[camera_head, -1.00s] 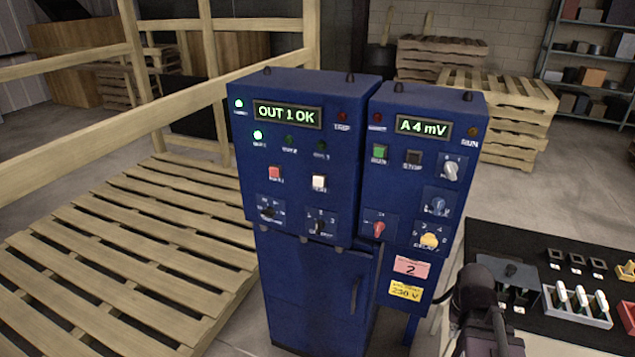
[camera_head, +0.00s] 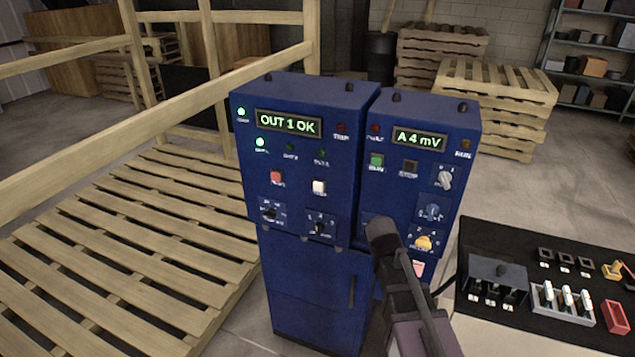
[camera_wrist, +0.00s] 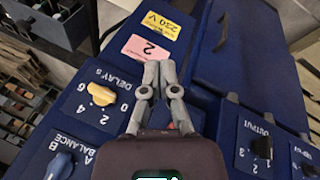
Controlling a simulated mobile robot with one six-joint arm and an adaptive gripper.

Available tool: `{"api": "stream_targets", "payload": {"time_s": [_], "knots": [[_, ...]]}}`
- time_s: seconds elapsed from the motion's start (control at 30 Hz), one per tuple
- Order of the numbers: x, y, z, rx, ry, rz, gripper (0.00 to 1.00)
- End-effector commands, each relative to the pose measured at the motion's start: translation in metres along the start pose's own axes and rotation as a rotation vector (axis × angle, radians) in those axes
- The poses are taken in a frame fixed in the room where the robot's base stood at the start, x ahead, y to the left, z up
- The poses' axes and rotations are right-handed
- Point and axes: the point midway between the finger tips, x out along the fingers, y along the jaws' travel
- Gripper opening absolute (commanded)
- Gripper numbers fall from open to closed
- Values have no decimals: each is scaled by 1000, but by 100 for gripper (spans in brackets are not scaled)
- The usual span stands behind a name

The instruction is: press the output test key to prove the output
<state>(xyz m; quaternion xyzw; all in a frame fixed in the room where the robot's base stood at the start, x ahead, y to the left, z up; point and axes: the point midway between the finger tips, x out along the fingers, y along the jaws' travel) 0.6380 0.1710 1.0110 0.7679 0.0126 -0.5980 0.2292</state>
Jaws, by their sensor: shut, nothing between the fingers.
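The left blue cabinet (camera_head: 300,220) has a lit display (camera_head: 287,123) reading OUT 1 OK. Below it are a red key (camera_head: 277,177) and a white key (camera_head: 319,187); their small labels are too blurred to read surely. One green lamp (camera_head: 260,143) glows in the row above the keys. My gripper (camera_head: 378,230) is in front of the lower right cabinet, right of and below the white key and apart from it. In the wrist view my gripper (camera_wrist: 158,68) is shut and empty, over the panel near the pink label (camera_wrist: 140,45). The keys are outside that view.
The right cabinet's display (camera_head: 419,138) reads A 4 mV. It bears a green key (camera_head: 377,161), a yellow delay knob (camera_head: 423,242) and other knobs. An output knob (camera_wrist: 262,147) shows in the wrist view. A bench (camera_head: 480,240) with parts stands right; pallets (camera_head: 120,240) lie left.

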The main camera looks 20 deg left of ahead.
Motion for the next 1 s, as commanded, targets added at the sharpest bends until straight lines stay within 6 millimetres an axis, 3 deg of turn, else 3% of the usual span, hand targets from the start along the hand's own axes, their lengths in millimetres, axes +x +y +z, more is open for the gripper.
{"api": "stream_targets", "payload": {"time_s": [0.1, 0.5, 1.0], "knots": [[-21, -18, -22, -44, 39, 29, 0], [-85, -85, -78, -181, 182, 123, 0], [-169, -177, -126, -335, 368, 211, 0]]}}
